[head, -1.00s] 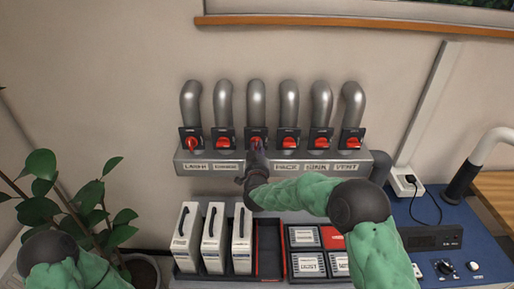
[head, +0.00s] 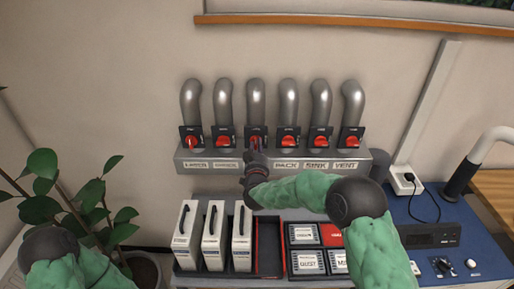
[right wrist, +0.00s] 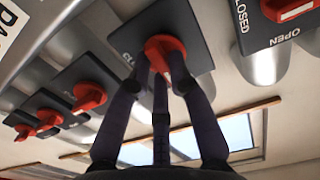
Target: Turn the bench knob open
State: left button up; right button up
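A grey valve box (head: 210,166) on the wall carries a row of red knobs on black plates, each below a steel pipe. The third knob from the left (right wrist: 165,48) is the one at my right gripper; its label is hidden behind the gripper in the head view. My right gripper (head: 256,148) reaches up to it from below. In the right wrist view its fingers (right wrist: 160,68) converge on both sides of the red handle and look closed on it. They cover much of the handle, so its exact angle is unclear. My left gripper is out of view.
Other knobs stand close on both sides, such as the PACK knob (head: 288,140). White cases (head: 213,240) and a tray of labelled boxes (head: 305,262) sit below. A plant (head: 75,205) stands left, a blue bench (head: 435,215) right.

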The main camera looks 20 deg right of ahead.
jog(key=o, duration=0.3)
jog(key=v, duration=1.2)
dwell(0.3)
